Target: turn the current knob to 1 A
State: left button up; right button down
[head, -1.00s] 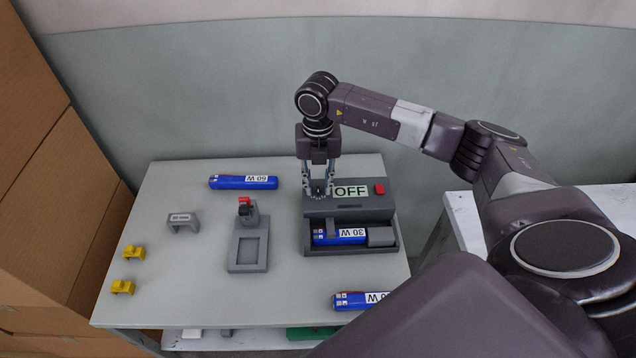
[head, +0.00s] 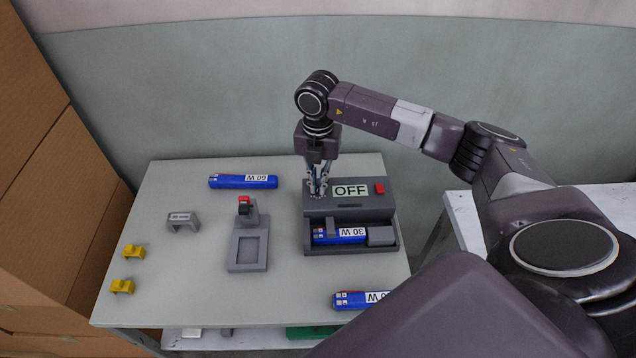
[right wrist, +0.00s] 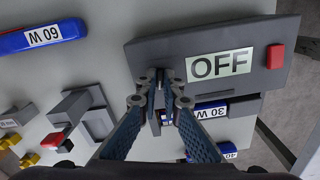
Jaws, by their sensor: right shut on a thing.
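The grey tester box (head: 373,208) stands at the right of the table, with its display (head: 351,191) reading OFF. The display also reads OFF in the right wrist view (right wrist: 220,65). My right gripper (head: 318,195) points down at the left end of the box's top panel, beside the display. It is shut on the current knob, which its fingers almost wholly hide, so its pointer and scale cannot be read. The fingertips (right wrist: 163,82) are close together in the right wrist view. My left gripper is not in view.
A red button (head: 380,189) is right of the display. A blue 30 W pack (head: 325,237) lies in the box's front bay. A 60 W pack (head: 230,182), a grey stand (head: 246,258), a grey bracket (head: 184,222) and two yellow clips (head: 122,287) are on the table. Another blue pack (head: 350,301) lies at the front.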

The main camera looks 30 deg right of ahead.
aim_at(318, 188)
jog(key=m, duration=0.6)
jog(key=shift+w+r, duration=0.1)
jog(key=shift+m, duration=0.3)
dwell(0.3)
jog(key=c, duration=2.1)
grip_release()
notch_tip(318, 188, up, 12)
